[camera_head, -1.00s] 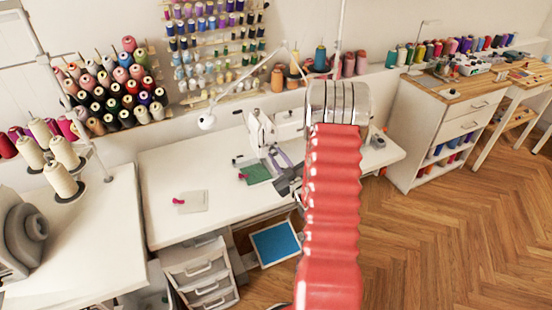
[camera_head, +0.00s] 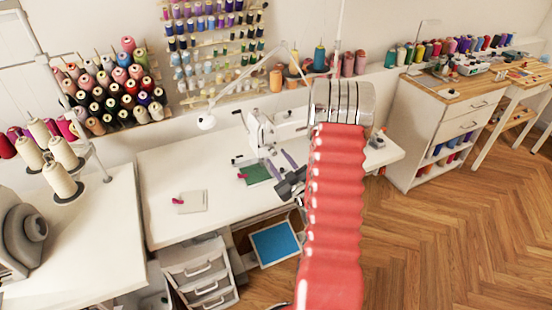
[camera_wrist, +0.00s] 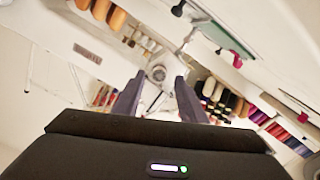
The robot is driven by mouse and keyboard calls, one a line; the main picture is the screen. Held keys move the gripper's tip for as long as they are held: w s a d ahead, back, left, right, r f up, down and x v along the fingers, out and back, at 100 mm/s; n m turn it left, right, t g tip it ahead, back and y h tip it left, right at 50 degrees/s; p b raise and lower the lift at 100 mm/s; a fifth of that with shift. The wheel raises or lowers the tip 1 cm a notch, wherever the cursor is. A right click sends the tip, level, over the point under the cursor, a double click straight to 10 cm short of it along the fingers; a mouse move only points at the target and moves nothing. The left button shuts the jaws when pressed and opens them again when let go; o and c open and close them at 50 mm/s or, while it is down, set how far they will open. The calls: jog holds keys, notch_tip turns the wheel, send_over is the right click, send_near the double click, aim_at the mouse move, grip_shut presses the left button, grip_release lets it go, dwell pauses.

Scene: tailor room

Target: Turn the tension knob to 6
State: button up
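The white sewing machine (camera_head: 258,132) stands on the white table, partly hidden behind my red arm. In the wrist view a small round grey knob (camera_wrist: 157,73) sits on the machine's white surface, and I take it for the tension knob. Its numbers are too small to read. My gripper (camera_wrist: 160,80) is open, with its two purple fingers apart and the knob showing between and beyond their tips. I cannot tell whether the fingers reach the knob. In the head view my gripper (camera_head: 282,165) is beside the machine, on its near side.
Green cloth (camera_head: 256,172) lies by the machine. A pale pad with a pink item (camera_head: 190,202) lies on the white table (camera_head: 160,170). A lamp (camera_head: 206,122) hangs behind. Drawers (camera_head: 203,270) and a blue-topped box (camera_head: 275,243) are below. Thread spools line the wall.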

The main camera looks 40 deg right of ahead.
jog(key=v, duration=1.1)
jog(key=shift+s+a, duration=0.2)
jog(key=shift+s, duration=0.05)
jog(key=s+d+f+m+g+y, duration=0.1)
jog(key=s+f+m+g, duration=0.1)
jog(key=s+f+g, duration=0.4)
jog(key=s+f+m+g, duration=0.2)
jog(key=f+g, duration=0.3)
jog(key=f, duration=0.4)
jog(key=s+a+r+n+y, duration=0.1)
jog(key=a+r+y, duration=0.1)
jog(key=a+r, duration=1.5)
jog(key=s+a+r+n+y, duration=0.1)
jog(key=s+a+r+y, duration=0.1)
jog(key=a+r, duration=1.5)
notch_tip(320, 180, up, 2)
jog(key=shift+a+r+g, duration=0.15)
jog(key=shift+a+g, duration=0.15)
jog(key=shift+g, duration=0.1)
